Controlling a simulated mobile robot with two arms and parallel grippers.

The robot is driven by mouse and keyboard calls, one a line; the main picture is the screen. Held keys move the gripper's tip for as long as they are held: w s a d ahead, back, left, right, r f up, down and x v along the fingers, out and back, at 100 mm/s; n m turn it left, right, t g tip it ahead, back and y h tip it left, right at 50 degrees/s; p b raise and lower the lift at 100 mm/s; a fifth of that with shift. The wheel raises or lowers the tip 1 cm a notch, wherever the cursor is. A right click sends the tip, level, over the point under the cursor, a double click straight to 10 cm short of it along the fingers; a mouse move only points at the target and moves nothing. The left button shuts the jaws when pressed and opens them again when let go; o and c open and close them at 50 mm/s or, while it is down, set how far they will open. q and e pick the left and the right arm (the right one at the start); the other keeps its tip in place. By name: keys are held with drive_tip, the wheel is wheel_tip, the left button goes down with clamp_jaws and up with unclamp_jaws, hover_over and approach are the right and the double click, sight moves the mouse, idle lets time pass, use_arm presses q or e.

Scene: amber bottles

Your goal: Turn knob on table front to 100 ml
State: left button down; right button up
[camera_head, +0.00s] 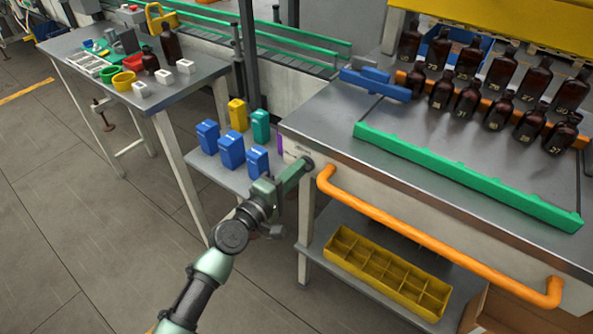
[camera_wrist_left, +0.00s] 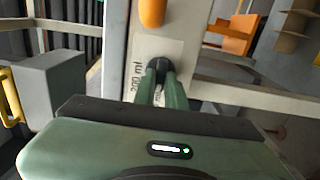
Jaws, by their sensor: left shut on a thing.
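The dark knob (camera_head: 308,161) is on the front of the metal table (camera_head: 340,125), near its left corner. In the left wrist view the knob (camera_wrist_left: 158,65) sits between the green fingers, in front of a pale label (camera_wrist_left: 137,78) with sideways text that seems to read "200 ml". My left gripper (camera_head: 303,167) is shut on the knob, reaching it from the front left. The fingers cover much of the knob, so I cannot tell where it points. My right gripper is not in view.
An orange handrail (camera_head: 430,240) runs along the table front, just right of the knob. Blue, yellow and green containers (camera_head: 231,150) stand on a low shelf to the left. A yellow divided tray (camera_head: 388,272) lies below. Amber bottles (camera_head: 500,72) stand on the table.

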use_arm(q)
drive_tip(key=c, duration=1.5)
unclamp_jaws()
drive_tip(key=shift+o, duration=0.2)
drive_tip(key=v, duration=0.8)
drive_tip(key=shift+b, duration=0.35)
drive_tip(key=shift+w+f, duration=0.1)
